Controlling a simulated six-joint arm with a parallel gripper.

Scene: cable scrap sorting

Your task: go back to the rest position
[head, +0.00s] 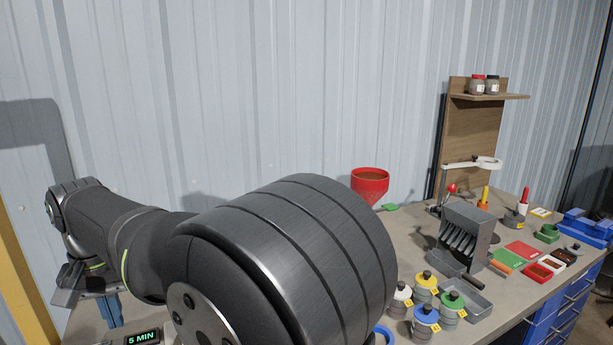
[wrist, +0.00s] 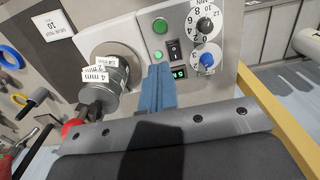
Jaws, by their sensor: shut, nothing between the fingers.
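My gripper (wrist: 159,72) shows in the wrist view as two blue fingers lying together, shut with nothing between them. It is in front of a grey control panel (wrist: 226,83) with green buttons, a switch, two dials and a small green display. Whether the fingertips touch the panel cannot be told. In the head view, the blue fingers (head: 113,311) hang low at the far left, beside a display reading "5 MIN" (head: 143,338). My arm fills much of the lower left and hides that part of the bench.
A grey cylinder with "4 mm" labels (wrist: 104,71) and a red knob (wrist: 72,128) are left of my fingers. The bench (head: 410,235) holds lidded jars (head: 425,289), a slotted grey rack (head: 465,235), a red funnel (head: 369,183) and small trays. A corrugated wall (head: 250,90) stands behind.

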